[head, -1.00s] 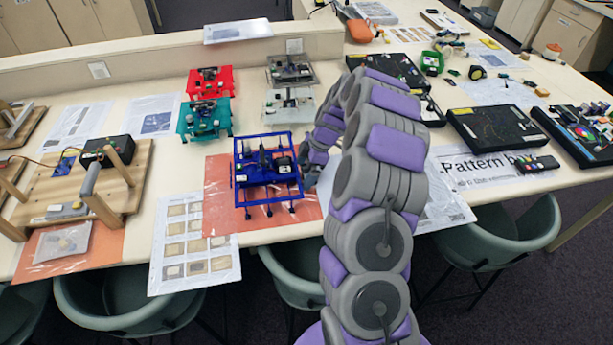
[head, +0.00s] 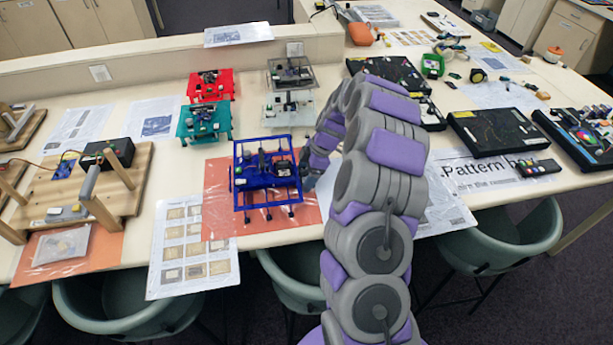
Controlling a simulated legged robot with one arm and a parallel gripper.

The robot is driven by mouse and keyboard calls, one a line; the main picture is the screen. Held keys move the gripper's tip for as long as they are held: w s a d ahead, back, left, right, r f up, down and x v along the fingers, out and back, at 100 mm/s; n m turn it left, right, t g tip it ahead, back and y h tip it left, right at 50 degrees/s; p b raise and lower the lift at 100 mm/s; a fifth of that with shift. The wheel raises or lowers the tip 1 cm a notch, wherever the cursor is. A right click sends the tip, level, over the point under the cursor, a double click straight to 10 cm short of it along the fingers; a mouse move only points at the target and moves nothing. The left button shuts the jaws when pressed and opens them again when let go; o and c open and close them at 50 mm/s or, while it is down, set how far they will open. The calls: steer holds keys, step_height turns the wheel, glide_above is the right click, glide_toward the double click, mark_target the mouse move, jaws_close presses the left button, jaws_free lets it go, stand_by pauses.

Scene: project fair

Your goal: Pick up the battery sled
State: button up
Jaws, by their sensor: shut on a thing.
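The battery sled appears to be the blue open-frame unit (head: 268,183) on thin legs, with dark parts on top, over an orange-red sheet on the table. My gripper (head: 306,168) is at its right side, shut on its edge. The fingertips are small and partly hidden, so the exact grip point is unclear. I cannot tell whether the sled's legs touch the sheet.
Similar red (head: 211,86), teal (head: 205,122) and grey (head: 291,75) units stand behind. A wooden board (head: 45,190) is at left. Dark flat boxes (head: 494,132) lie at right. Chairs (head: 505,240) line the front edge. A printed sheet (head: 192,240) lies front left of the sled.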

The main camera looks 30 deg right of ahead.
mark_target(304, 171)
steer(key=shift+d+r, duration=0.1)
steer(key=shift+d+r, duration=0.1)
steer(key=shift+r, duration=0.45)
step_height(304, 171, up, 2)
steer(key=shift+p, duration=0.55)
steer(key=shift+s+r, duration=0.2)
steer(key=shift+r, duration=0.05)
steer(key=s, duration=0.5)
steer(key=s+r+p, duration=0.1)
steer(key=s, duration=0.4)
steer(key=s+p, duration=0.1)
steer(key=s, duration=0.4)
steer(key=shift+s+a+r, duration=0.15)
steer(key=shift+s+a, duration=0.15)
